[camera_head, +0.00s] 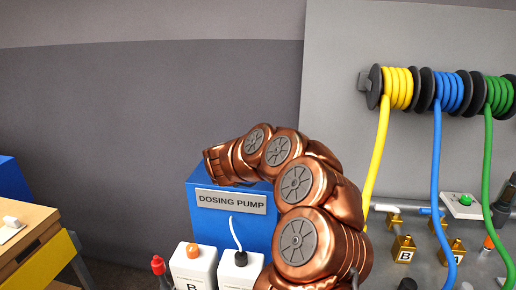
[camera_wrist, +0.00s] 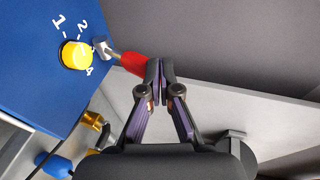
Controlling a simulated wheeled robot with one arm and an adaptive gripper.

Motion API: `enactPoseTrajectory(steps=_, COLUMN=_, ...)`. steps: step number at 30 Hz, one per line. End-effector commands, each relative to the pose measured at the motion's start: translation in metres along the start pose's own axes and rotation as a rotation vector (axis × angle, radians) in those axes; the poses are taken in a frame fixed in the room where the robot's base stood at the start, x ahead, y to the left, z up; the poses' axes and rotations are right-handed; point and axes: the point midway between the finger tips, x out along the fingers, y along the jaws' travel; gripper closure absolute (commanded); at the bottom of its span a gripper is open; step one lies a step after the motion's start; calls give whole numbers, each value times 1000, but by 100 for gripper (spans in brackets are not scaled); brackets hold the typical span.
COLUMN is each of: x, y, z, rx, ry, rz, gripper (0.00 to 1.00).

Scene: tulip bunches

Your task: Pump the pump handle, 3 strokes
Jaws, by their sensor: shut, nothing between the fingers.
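The dosing pump is a blue box (camera_head: 203,218) with a label reading DOSING PUMP, partly hidden behind my copper arm in the head view. In the wrist view its blue face (camera_wrist: 35,70) fills the upper left. The pump handle has a red grip (camera_wrist: 132,65) on a metal lever. My gripper (camera_wrist: 158,80) is shut and empty, its fingertips at the outer end of the red grip. I cannot tell whether they touch it. The head view does not show the gripper or the handle.
A yellow dial (camera_wrist: 76,55) with numbers is beside the lever. White bottles (camera_head: 240,268) stand before the pump. Yellow (camera_head: 378,150), blue (camera_head: 437,160) and green (camera_head: 487,170) hoses hang at the right. A wooden-topped table (camera_head: 35,222) is at the left.

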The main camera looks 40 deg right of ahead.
Motion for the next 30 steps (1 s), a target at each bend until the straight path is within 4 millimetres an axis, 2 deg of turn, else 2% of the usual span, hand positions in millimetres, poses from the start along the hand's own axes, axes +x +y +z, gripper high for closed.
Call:
enactPoseTrajectory(steps=15, x=-64, y=-5, z=0, rx=1, ry=0, rz=-1, gripper=100)
enactPoseTrajectory(steps=21, x=-76, y=-6, z=0, rx=0, ry=-2, rz=0, gripper=100)
enactPoseTrajectory(steps=30, x=-78, y=-6, z=0, rx=-1, ry=-1, rz=1, gripper=100)
